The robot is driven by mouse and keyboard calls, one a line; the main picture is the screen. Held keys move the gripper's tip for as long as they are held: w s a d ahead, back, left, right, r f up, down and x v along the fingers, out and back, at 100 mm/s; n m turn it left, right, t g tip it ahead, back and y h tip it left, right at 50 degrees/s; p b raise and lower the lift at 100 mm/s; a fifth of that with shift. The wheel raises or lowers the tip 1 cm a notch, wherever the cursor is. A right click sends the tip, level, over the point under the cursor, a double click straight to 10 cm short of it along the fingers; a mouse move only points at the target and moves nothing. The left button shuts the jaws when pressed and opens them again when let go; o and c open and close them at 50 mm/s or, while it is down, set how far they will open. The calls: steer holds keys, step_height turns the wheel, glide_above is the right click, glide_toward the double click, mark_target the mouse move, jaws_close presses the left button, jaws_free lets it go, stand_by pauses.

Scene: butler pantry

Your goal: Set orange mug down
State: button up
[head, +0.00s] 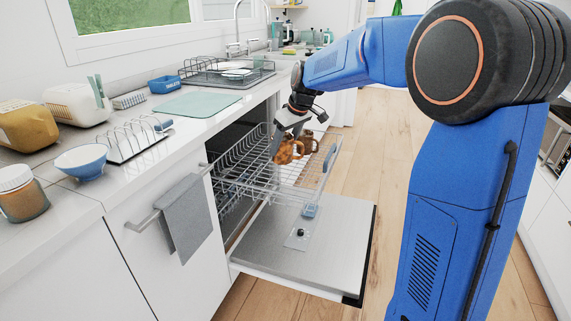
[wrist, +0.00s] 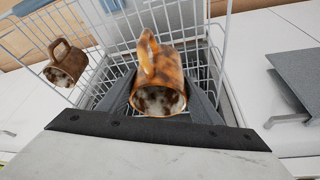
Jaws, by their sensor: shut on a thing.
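The orange mug (head: 287,152) is amber-orange and mottled, and it is held between the fingers of my gripper (head: 284,133). In the wrist view the orange mug (wrist: 160,72) sits between the two dark fingers of my gripper (wrist: 160,92). Its handle points to the top of the picture, and a pale, speckled round end faces the camera. It is over the pulled-out upper dishwasher rack (head: 247,165). I cannot tell whether it touches the wires. A brown mug (head: 308,144) is just beside it; in the wrist view the brown mug (wrist: 66,68) is at the left, apart from it.
The open dishwasher door (head: 335,255) lies flat below the rack. A grey towel (head: 187,220) hangs on the cabinet left of it. The counter carries a blue bowl (head: 81,161), a wire toast rack (head: 133,139) and a pale green mat (head: 197,104). Wooden floor is clear beyond the door.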

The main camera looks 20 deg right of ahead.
step_height(320, 180, down, 10)
steer(key=shift+r, duration=0.1)
stand_by(0.4)
steer(key=o, duration=1.3)
